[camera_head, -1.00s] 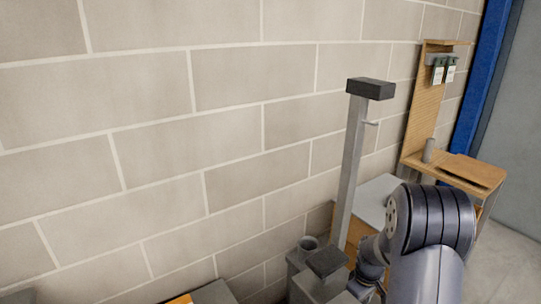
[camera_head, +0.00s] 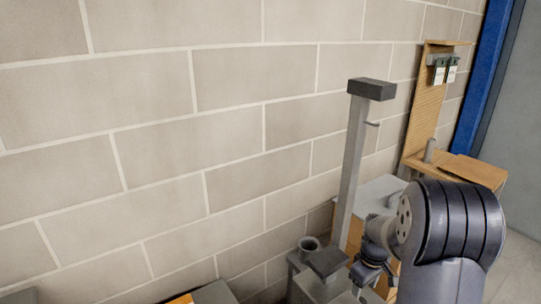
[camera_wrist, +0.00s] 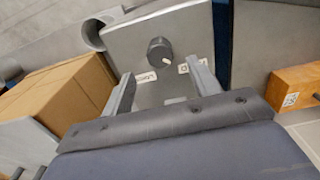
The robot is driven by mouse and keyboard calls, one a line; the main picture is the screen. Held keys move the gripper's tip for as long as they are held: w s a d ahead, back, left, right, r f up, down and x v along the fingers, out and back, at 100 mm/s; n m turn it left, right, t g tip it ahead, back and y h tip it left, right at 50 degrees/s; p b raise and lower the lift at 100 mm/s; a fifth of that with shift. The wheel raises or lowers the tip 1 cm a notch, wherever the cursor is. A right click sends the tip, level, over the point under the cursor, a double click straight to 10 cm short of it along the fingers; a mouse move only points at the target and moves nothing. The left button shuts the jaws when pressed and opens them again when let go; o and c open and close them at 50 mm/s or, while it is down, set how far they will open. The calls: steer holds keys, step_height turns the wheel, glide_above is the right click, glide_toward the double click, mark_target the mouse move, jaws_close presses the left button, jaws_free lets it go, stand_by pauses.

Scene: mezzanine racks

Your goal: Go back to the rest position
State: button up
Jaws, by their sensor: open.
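My gripper (camera_wrist: 163,92) is open in the wrist view, with its two grey fingers apart and nothing between them. Beyond the fingers is a grey panel (camera_wrist: 190,35) with a dark round knob (camera_wrist: 160,50) and small white labels, apart from the fingertips. In the head view my arm is at the lower right, in front of the wall, and the fingertips are too small and covered to make out.
A grey post with a dark top (camera_head: 371,89) stands left of my arm. A wooden stand (camera_head: 428,95) with hanging tags is behind it. Cardboard boxes (camera_wrist: 62,92) and an orange-brown box (camera_wrist: 294,88) flank my gripper. The block wall (camera_head: 150,140) fills the left.

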mark_target(361, 301)
step_height(361, 301, down, 7)
steer(key=shift+r+m, duration=0.15)
steer(key=shift+m, duration=0.35)
steer(key=m+p, duration=0.2)
steer(key=m, duration=0.2)
steer(key=m+p, duration=0.3)
steer(key=m, duration=0.2)
steer(key=shift+r, duration=0.1)
steer(key=m+p, duration=0.7)
steer(key=m, duration=0.1)
steer(key=shift+r, duration=0.55)
